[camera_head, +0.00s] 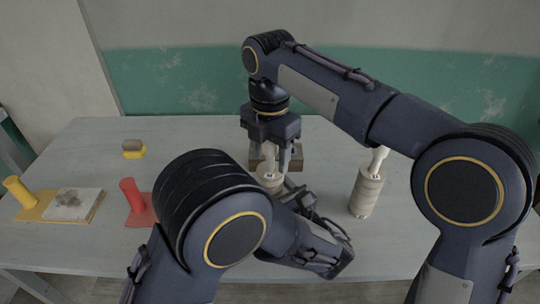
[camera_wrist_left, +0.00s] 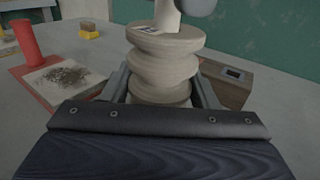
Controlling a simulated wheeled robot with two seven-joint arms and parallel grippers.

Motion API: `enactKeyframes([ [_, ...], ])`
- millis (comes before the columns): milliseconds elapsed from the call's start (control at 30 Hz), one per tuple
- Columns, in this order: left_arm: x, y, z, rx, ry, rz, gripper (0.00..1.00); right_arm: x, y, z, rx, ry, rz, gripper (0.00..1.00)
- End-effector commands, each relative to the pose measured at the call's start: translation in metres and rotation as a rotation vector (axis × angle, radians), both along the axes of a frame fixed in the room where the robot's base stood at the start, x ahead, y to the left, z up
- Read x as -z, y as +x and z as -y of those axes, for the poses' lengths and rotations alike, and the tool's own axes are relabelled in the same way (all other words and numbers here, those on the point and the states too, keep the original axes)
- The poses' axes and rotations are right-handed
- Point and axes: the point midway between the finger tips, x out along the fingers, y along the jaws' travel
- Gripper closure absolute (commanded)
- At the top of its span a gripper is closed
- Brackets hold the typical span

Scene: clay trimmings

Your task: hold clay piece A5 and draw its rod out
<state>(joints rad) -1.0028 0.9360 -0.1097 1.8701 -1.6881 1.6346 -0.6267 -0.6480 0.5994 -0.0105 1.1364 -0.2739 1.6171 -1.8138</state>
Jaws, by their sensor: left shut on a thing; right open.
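A ridged, stacked clay piece (camera_head: 270,182) with a pale rod (camera_head: 269,156) upright from its top stands near the table's middle. It fills the middle of the left wrist view (camera_wrist_left: 162,68), where its rod (camera_wrist_left: 167,14) also shows. A small label lies on its top, but I cannot read it. My left gripper (camera_wrist_left: 160,96) is shut on the clay piece, one finger on each side. My right gripper (camera_head: 270,163) points down from above, open, its fingers on either side of the rod. My left forearm hides the clay's lower part in the head view.
A second clay piece (camera_head: 366,193) with a tilted rod stands to the right. A brown block (camera_head: 292,161) with a dark panel sits behind. At left are a yellow cylinder (camera_head: 18,191), a grey tile (camera_head: 73,203), a red cylinder (camera_head: 132,193) and a yellow-brown block (camera_head: 133,149).

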Motion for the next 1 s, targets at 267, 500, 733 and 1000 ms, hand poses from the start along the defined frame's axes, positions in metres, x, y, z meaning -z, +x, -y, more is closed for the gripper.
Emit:
enactKeyframes([
  [267, 0.0003, 0.0, -0.0002, 0.0, -0.001, -0.001, 0.88, 0.0091, 0.0, 0.0005, 0.001, 0.001, 0.001, 0.46],
  [500, 0.0004, 0.0, -0.0002, 0.0, 0.0, -0.001, 0.88, 0.0088, 0.0, 0.0005, 0.001, 0.001, 0.001, 0.58],
  [733, 0.0004, 0.0, -0.0002, 0.0, 0.0, -0.001, 0.88, 0.0087, 0.0, 0.0004, 0.001, 0.001, 0.001, 0.88],
  [1000, 0.0004, 0.0, -0.0002, 0.0, 0.0, -0.001, 0.88, 0.0086, 0.0, 0.0004, 0.001, 0.001, 0.001, 0.97],
])
